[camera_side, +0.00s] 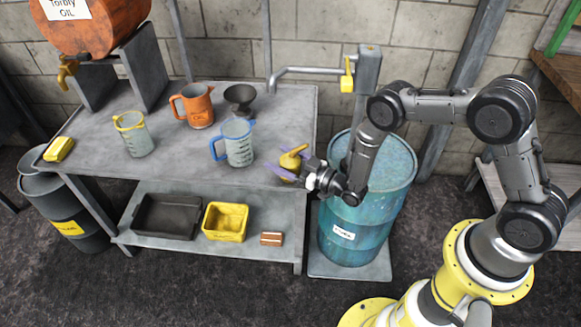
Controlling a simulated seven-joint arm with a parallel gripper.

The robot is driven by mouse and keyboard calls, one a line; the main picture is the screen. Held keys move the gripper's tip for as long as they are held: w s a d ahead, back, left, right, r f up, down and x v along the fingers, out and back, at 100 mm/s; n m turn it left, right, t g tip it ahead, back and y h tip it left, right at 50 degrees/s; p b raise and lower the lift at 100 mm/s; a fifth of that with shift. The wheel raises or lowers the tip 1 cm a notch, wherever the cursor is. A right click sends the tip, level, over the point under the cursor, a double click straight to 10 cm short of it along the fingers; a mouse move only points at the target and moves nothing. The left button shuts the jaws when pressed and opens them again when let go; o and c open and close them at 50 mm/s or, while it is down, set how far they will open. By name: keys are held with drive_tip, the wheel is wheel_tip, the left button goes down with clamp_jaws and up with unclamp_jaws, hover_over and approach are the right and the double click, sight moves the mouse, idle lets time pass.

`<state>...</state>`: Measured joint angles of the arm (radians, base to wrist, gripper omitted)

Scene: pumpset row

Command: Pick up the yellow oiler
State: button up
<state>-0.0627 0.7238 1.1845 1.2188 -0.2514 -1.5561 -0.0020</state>
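The yellow oiler (290,161) stands near the right end of the grey table (180,160). It is small and rounded, with a handle or spout at the top. My gripper (284,166) reaches in from the right with its purple fingers apart, one on the near side and one on the far side of the oiler. The oiler lies between the fingers and partly hidden by them. I cannot tell whether the fingers touch it.
A blue-handled jug (238,145), a dark funnel (239,98), an orange oil jug (196,108) and a yellow-rimmed jug (134,137) stand left of the oiler. A blue drum (365,205) stands right of the table, under a pipe with a yellow tap (347,80).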

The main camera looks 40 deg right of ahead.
sight(290, 154)
clamp_jaws()
drive_tip(key=shift+r, duration=0.1)
drive_tip(key=shift+r, duration=0.45)
wheel_tip(290, 154, up, 2)
drive_tip(key=shift+r, duration=0.1)
drive_tip(key=s+r, duration=0.4)
drive_tip(key=r, duration=0.1)
drive_tip(key=shift+s+d+r, duration=0.15)
drive_tip(key=shift+d, duration=0.2)
drive_tip(key=s+d+r, duration=0.1)
drive_tip(key=s+r, duration=0.3)
drive_tip(key=s, duration=0.5)
drive_tip(key=shift+s+d+r, duration=0.25)
drive_tip(key=shift+s+d, duration=0.05)
